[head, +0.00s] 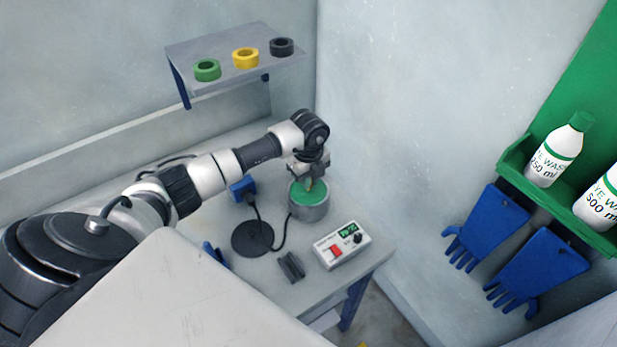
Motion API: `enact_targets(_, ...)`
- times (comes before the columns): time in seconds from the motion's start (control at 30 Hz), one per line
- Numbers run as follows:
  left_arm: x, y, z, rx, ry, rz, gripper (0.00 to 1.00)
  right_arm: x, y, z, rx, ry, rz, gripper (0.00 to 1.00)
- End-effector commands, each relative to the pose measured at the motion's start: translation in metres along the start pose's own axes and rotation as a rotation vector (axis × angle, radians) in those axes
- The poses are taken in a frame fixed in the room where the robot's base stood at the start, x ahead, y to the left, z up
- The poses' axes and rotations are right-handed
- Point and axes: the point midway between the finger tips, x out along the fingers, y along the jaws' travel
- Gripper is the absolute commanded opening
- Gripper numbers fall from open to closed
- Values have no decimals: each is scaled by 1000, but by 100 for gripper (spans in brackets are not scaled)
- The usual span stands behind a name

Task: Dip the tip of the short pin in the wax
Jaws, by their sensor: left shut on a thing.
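A grey round pot (311,212) on the bench holds green wax (309,197). My left gripper (309,182) points down over the pot. It is shut on a small brass-coloured pin (310,186), which is mostly hidden by the fingers. The pin's lower end is at or just above the wax; I cannot tell whether it touches. My right gripper is not in view.
A control box (342,247) with a red switch and a green display stands near the bench's right edge. A black disc (253,238) with a cable and a dark grey block (291,267) lie nearby. A shelf (215,50) holds tape rolls. Eye wash bottles (555,152) and blue gloves (489,227) are at right.

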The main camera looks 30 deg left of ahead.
Motion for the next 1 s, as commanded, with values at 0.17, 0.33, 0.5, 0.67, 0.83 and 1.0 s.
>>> enact_targets(0.17, 2, 1, -1, 0, 1, 3, 0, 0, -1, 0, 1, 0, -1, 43)
enact_targets(0.33, 2, 1, -1, 0, 1, 4, 0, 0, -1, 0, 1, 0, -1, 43)
enact_targets(0.5, -4, 1, -1, 1, 1, 4, 0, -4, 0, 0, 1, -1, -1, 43)
enact_targets(0.67, -17, 1, 0, 0, 0, 3, 0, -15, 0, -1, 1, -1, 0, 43)
enact_targets(0.83, -32, 1, 0, 1, 0, 3, 0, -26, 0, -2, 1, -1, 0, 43)
enact_targets(1.0, -45, 0, 0, 1, 0, 2, 0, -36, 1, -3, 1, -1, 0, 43)
